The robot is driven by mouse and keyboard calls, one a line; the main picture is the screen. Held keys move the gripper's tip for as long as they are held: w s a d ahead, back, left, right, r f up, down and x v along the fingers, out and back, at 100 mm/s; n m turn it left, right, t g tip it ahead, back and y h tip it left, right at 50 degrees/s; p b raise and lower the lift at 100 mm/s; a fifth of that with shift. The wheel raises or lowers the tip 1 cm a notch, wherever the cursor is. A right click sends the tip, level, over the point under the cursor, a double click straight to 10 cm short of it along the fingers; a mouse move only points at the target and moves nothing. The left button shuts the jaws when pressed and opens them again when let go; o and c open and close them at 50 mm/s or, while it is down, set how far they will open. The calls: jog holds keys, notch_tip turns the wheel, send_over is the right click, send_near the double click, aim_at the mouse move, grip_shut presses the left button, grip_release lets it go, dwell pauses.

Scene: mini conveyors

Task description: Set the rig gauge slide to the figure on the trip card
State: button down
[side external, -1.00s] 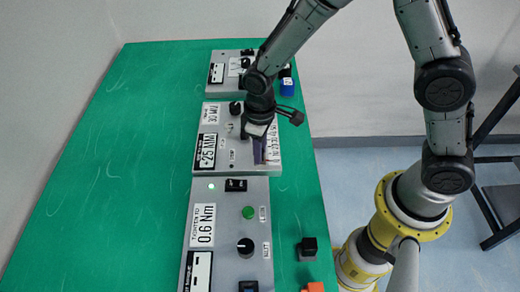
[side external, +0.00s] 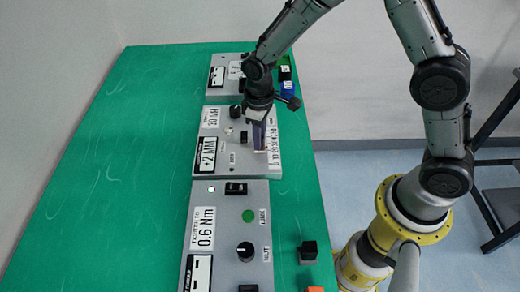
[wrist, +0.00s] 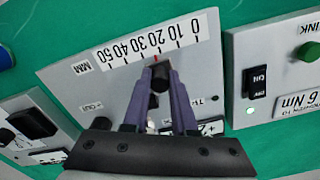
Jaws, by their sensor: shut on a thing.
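My gripper (wrist: 160,92) is shut on the black slide knob (wrist: 160,72) of the gauge on the middle grey panel (side external: 235,172). In the wrist view a red mark shows just beyond the knob, around the 20 to 30 part of the white MM scale (wrist: 140,50). The scale runs from 0 to 50 and appears upside down there. In the side view my gripper (side external: 259,147) hides the knob. The panel's display (side external: 208,155) reads about +2 MM. A small card (side external: 210,118) on the same panel appears to read 30 MM.
A nearer panel (side external: 262,195) has a rocker switch, a green button, a dial and a 0.6 Nm sign. A farther panel (side external: 216,60) stands behind. A black block (side external: 308,250) lies at the right table edge. The green table (side external: 130,150) is clear at left.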

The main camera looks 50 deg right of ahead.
jog(key=shift+w+d, duration=0.55)
jog(key=shift+w, duration=0.1)
jog(key=c, duration=0.7)
grip_release()
jog(key=shift+r, duration=0.1)
notch_tip(320, 180, up, 14)
jog(key=shift+s+f, duration=0.1)
jog(key=shift+f, duration=0.05)
